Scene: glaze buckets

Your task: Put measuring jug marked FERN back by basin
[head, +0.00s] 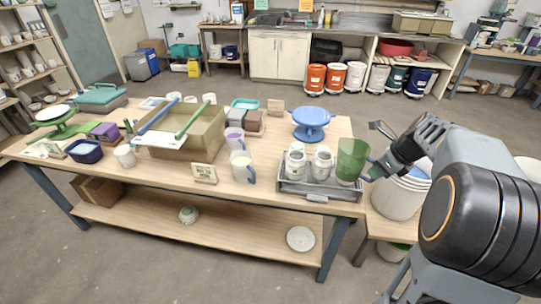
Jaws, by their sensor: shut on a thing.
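A translucent green measuring jug (351,161) stands upright at the right end of a grey tray (317,195), near the table's right edge. I cannot read any FERN mark on it. My gripper (373,171) reaches in from the right and is shut on the jug's right side, at its handle; the fingertips are small and partly hidden. I cannot tell whether the jug's base touches the tray. A tan rectangular basin (205,143) stands at the table's left middle with a blue and a green stick across it.
A blue turntable (311,120) is behind. White jugs (242,166) and a small sign (204,173) stand between tray and basin. A white bucket (396,200) is right of the table, under my arm.

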